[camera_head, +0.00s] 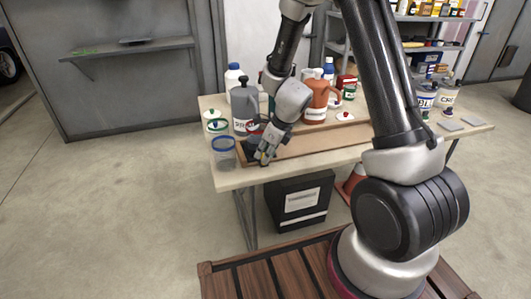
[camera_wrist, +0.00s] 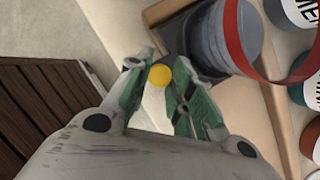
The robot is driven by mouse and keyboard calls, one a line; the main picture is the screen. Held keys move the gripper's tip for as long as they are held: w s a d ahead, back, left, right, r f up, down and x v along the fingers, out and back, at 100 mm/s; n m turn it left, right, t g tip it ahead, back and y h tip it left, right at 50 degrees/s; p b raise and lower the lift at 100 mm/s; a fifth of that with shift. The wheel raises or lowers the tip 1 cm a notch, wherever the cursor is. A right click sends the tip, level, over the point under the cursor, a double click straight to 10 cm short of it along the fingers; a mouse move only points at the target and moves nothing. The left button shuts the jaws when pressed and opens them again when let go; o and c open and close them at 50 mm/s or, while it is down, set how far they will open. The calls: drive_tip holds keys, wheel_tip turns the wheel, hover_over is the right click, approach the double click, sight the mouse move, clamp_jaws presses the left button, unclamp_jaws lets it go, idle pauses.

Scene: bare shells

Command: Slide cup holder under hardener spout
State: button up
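The cup holder (camera_wrist: 178,30) is a dark tray-like piece at the left end of a wooden-edged board; it also shows in the head view (camera_head: 248,147), mostly hidden behind my gripper. A grey see-through cup with a red rim (camera_wrist: 225,38) stands in it in the wrist view. A yellow round knob (camera_wrist: 160,76) sits between my fingertips. My gripper (camera_head: 262,157) is low at the table's front left, its green-padded fingers (camera_wrist: 163,70) drawn close around the knob. Contact on both sides is hard to confirm. I cannot tell which spout is the hardener's.
A blue-rimmed cup (camera_head: 224,153) stands left of my gripper, with a grey jug (camera_head: 244,104) behind it. An orange jug (camera_head: 317,100) stands farther right. Several cans and bottles crowd the back. The wooden board (camera_head: 310,138) is clear along the front middle.

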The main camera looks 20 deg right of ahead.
clamp_jaws()
drive_tip(key=d, duration=3.2)
drive_tip(key=o, duration=0.9)
unclamp_jaws()
drive_tip(key=shift+c, duration=0.2)
drive_tip(key=v, duration=1.2)
